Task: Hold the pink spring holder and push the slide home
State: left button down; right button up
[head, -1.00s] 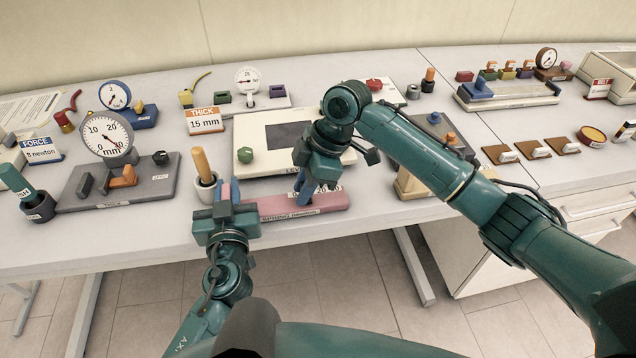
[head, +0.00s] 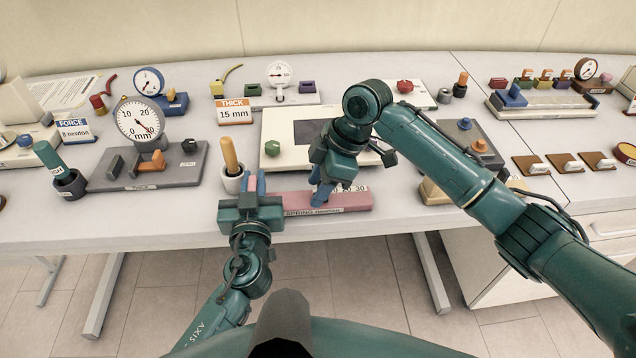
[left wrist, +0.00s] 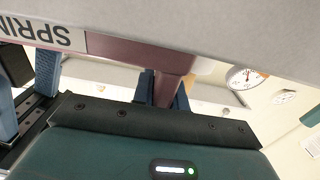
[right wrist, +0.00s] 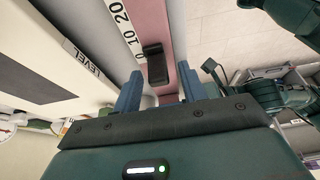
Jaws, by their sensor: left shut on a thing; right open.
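The pink spring holder (head: 352,203) lies along the table's front edge, with a printed scale and a "SPRING newton" label. My left gripper (head: 256,184) is shut at the holder's left end. In the left wrist view its blue fingers close on a pink upright part (left wrist: 172,86) of the holder. In the right wrist view the black slide (right wrist: 155,62) sits on the holder near the low scale marks, just ahead of the gap between the open blue fingers (right wrist: 160,92). I cannot tell whether either finger touches it.
A white cup with a wooden-handled tool (head: 231,170) stands close left of my left gripper. A cream level plate (head: 292,158) lies behind the holder. A grey thickness gauge (head: 140,160) stands to the left. The floor is open in front of the table.

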jog(key=v, duration=1.1)
jog(key=shift+r, duration=0.4)
pick_arm(q)
jog(key=c, duration=1.3)
grip_release()
